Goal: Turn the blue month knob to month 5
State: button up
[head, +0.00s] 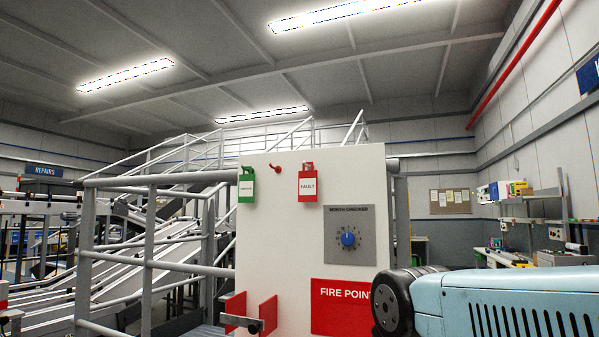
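The blue month knob (348,239) sits in the middle of a grey square plate (366,256) headed "MONTH CHECKED". Small pale marks ring the knob, too small to read, so I cannot tell which month it points to. The plate is on the right part of a white panel (285,240). My light-blue arm with a dark rounded joint reaches in from the lower right, below and right of the knob. No gripper fingers show, so my gripper is not in view.
A green tag (246,188) and a red "FAULT" tag (308,186) hang on hooks at the panel's top. A red "FIRE POINT" sign (340,306) and red brackets (268,313) are lower down. Grey railings (150,240) stand left; a workbench (505,258) is behind at right.

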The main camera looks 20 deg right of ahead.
aim_at(347, 238)
jog(key=u, duration=0.15)
jog(key=k, duration=1.1)
jog(key=z, duration=0.7)
jog(key=i, duration=1)
